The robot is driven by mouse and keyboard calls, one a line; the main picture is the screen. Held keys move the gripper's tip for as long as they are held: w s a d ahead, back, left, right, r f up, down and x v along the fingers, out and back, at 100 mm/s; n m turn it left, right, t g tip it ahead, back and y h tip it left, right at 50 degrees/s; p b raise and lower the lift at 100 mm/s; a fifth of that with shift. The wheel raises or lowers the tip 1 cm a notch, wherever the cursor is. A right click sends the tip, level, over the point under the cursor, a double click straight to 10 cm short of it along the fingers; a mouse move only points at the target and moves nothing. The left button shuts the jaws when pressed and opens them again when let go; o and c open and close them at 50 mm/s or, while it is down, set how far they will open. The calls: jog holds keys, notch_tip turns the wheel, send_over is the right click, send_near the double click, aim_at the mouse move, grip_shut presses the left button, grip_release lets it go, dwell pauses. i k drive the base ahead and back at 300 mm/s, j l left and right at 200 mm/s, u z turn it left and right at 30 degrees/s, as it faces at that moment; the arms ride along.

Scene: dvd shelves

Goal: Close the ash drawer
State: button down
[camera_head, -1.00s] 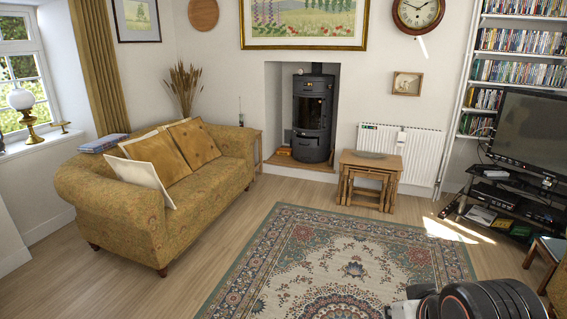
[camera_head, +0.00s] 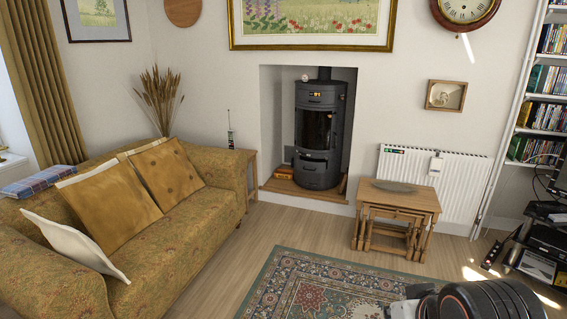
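A dark grey wood stove (camera_head: 319,100) stands upright in the white alcove at the back wall, with a glass door in its middle. On its lower front is a drawer-like panel (camera_head: 313,166), which I take for the ash drawer. It seems to stand out a little from the body, but at this distance I cannot tell how far it is open. Part of my arm shows at the bottom right, far from the stove. My gripper's fingers are not in view.
A patterned sofa (camera_head: 162,235) lies along the left. A nest of wooden tables (camera_head: 425,200) stands right of the hearth, before a white radiator (camera_head: 463,180). A rug (camera_head: 290,290) and bare wooden floor (camera_head: 265,228) lie open towards the hearth. A TV stand (camera_head: 515,250) is at right.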

aim_at(309, 168)
jog(key=i, duration=3.55)
jog(key=i+j, duration=0.1)
jog(key=i, duration=1.65)
jog(key=l+z, duration=0.05)
jog(key=l, duration=0.05)
